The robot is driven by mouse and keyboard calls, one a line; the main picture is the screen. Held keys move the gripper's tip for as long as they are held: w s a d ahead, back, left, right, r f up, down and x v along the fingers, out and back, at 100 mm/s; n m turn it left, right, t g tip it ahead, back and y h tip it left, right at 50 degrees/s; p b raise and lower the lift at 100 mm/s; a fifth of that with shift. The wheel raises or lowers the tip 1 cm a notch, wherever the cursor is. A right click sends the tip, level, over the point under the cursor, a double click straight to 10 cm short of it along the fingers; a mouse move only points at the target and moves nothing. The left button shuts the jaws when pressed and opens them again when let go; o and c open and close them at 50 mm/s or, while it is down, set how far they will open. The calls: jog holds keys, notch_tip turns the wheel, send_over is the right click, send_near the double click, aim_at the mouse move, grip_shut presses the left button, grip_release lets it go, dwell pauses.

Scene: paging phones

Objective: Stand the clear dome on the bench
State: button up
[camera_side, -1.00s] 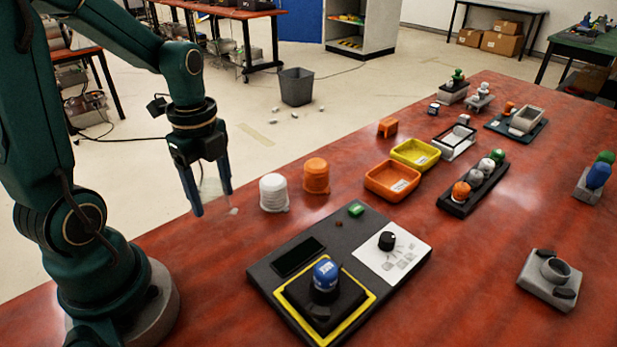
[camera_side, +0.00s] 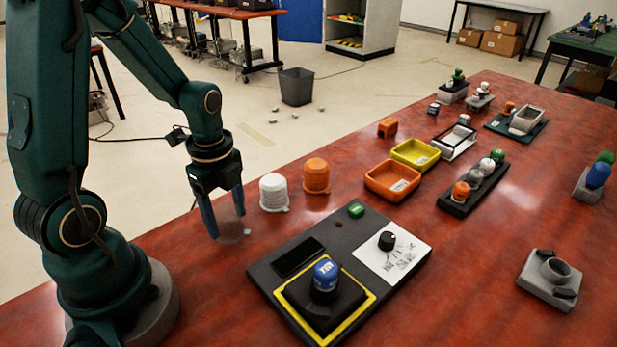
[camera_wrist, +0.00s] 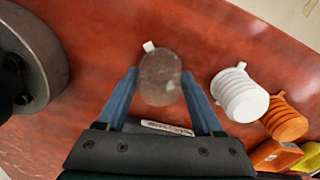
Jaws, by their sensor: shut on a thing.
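The clear dome (camera_wrist: 160,79) is see-through and hard to make out, with a small pale tab at its edge. It shows faintly in the side view (camera_side: 233,232), low at the bench's left part. My gripper (camera_side: 227,227) points down and is shut on the dome, with one blue finger on each side in the wrist view (camera_wrist: 159,80). The red bench top (camera_side: 490,260) is just under the dome; I cannot tell whether they touch.
A white ridged cap (camera_side: 273,193) and an orange ridged cap (camera_side: 316,176) stand right of my gripper. A black control panel (camera_side: 262,275) with a blue button (camera_side: 326,275) lies in front. Orange (camera_side: 375,185) and yellow (camera_side: 400,150) trays sit farther back.

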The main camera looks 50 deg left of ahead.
aim_at(225, 208)
jog(key=o, duration=1)
jog(key=shift+o, duration=0.2)
notch_tip(225, 208, up, 12)
jog(key=s+d+r+n+t, duration=0.2)
jog(key=s+d+n+t, duration=0.2)
jog(key=d+n, duration=0.4)
jog(key=n+t, duration=0.1)
jog(key=n, duration=0.6)
jog(key=shift+d+t, duration=0.3)
jog(key=shift+d, duration=0.1)
jog(key=shift+s, duration=0.1)
